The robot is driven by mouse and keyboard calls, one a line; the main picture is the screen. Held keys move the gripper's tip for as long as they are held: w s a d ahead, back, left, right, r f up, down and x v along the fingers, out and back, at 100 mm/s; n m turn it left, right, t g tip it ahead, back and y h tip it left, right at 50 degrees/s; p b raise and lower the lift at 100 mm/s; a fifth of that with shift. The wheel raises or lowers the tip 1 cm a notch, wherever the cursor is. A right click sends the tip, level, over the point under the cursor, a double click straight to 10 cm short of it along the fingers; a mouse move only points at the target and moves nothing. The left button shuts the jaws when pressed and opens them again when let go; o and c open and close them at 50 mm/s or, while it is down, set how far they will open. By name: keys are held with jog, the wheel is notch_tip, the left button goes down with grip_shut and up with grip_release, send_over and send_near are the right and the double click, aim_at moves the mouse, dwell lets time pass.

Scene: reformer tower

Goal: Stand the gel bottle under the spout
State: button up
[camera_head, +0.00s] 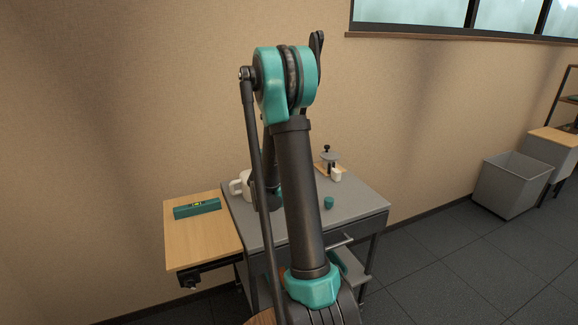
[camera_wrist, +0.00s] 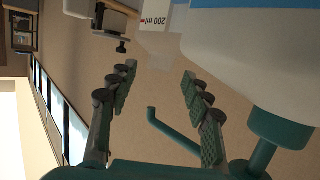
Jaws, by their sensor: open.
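In the wrist view my gripper (camera_wrist: 158,72) is open, with nothing between its fingers. A large white body (camera_wrist: 235,45) with a blue band and a teal neck fills the right side, very close; it looks like a bottle, but I cannot tell if it is the gel bottle. A teal bent tube (camera_wrist: 165,125) shows beyond the fingers. A pale piece marked "200 ml" (camera_wrist: 157,22) is at the top. In the head view my arm hides the gripper. A small white container (camera_head: 337,175) stands by a knob-topped fixture (camera_head: 329,156). The spout cannot be made out there.
A grey table (camera_head: 365,199) carries a small teal cylinder (camera_head: 328,203) and a partly hidden white vessel (camera_head: 236,187) with a handle. A teal box (camera_head: 197,208) lies on the wooden side table (camera_head: 190,247). A grey bin (camera_head: 511,184) stands at the right.

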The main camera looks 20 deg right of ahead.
jog(key=v, duration=0.9)
jog(key=s+a+f+n+g+y, duration=0.1)
jog(key=s, duration=0.4)
jog(key=s+a+f+n+g+y, duration=0.1)
jog(key=s+f+y, duration=0.1)
jog(key=s, duration=0.4)
jog(key=s+a+f+n+g+y, duration=0.1)
jog(key=s+f+g, duration=0.1)
jog(key=s, duration=0.3)
jog(key=shift+s+a+f+n, duration=0.1)
jog(key=shift+s+a+n, duration=0.1)
jog(key=shift+a+n, duration=0.1)
jog(key=s+a+f+n+g+y, duration=0.1)
jog(key=s+a+f+n+y, duration=0.1)
jog(key=s+a, duration=0.3)
jog(key=s+a+f+n+g+y, duration=0.1)
jog(key=s+a+f+n+y, duration=0.1)
jog(key=s, duration=0.6)
jog(key=a+n+y, duration=0.1)
jog(key=a+y, duration=0.1)
jog(key=a, duration=0.1)
jog(key=shift+s+f, duration=0.4)
